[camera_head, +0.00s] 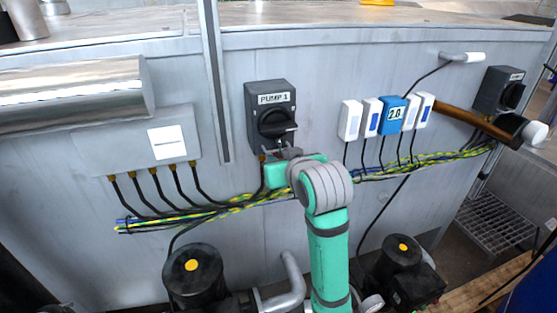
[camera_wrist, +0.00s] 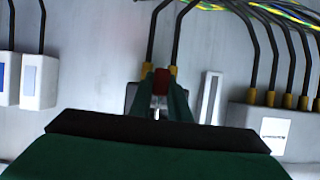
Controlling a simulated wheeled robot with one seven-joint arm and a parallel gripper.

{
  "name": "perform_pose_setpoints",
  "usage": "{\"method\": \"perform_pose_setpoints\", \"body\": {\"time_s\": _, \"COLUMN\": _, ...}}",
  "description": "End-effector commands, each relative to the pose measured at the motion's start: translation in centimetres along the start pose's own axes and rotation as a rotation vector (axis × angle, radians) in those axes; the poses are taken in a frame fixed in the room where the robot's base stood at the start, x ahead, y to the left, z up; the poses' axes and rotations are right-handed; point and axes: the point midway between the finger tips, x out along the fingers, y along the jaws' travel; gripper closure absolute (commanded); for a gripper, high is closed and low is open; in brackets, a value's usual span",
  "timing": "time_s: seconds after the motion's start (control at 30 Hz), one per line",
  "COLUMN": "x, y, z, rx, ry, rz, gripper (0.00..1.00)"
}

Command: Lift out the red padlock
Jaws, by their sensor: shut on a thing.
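The red padlock (camera_wrist: 161,80) shows in the wrist view as a small red body with a pale part below it, between my two green fingers. My gripper (camera_wrist: 162,92) is shut on it. In the head view my gripper (camera_head: 272,152) is at the lower edge of the dark PUMP 1 switch box (camera_head: 256,106), and the padlock is hidden there. The switch's black knob (camera_head: 278,126) is just above the gripper. In the wrist view the box is mostly hidden behind the fingers. I cannot tell whether the shackle is still through the switch.
A grey junction box (camera_head: 130,145) is at left and several white and blue modules (camera_head: 391,113) are at right. A cable bundle (camera_head: 240,203) runs below the switch. Two dark pumps (camera_head: 192,275) (camera_head: 398,262) stand low in front. A second switch box (camera_head: 498,90) is at far right.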

Motion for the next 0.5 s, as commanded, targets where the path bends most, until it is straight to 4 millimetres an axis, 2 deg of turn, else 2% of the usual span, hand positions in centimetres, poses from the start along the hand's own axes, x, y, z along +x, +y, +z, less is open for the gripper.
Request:
{"method": "perform_pose_setpoints", "body": {"time_s": 0.03, "x": -0.9, "y": 0.2, "z": -1.2, "rx": -0.004, "ry": 0.035, "rz": 0.007, "gripper": 1.0}}
{"method": "perform_pose_setpoints", "body": {"time_s": 0.5, "x": -2.0, "y": 0.1, "z": -0.1, "rx": -0.003, "ry": 0.024, "rz": 0.003, "gripper": 1.0}}
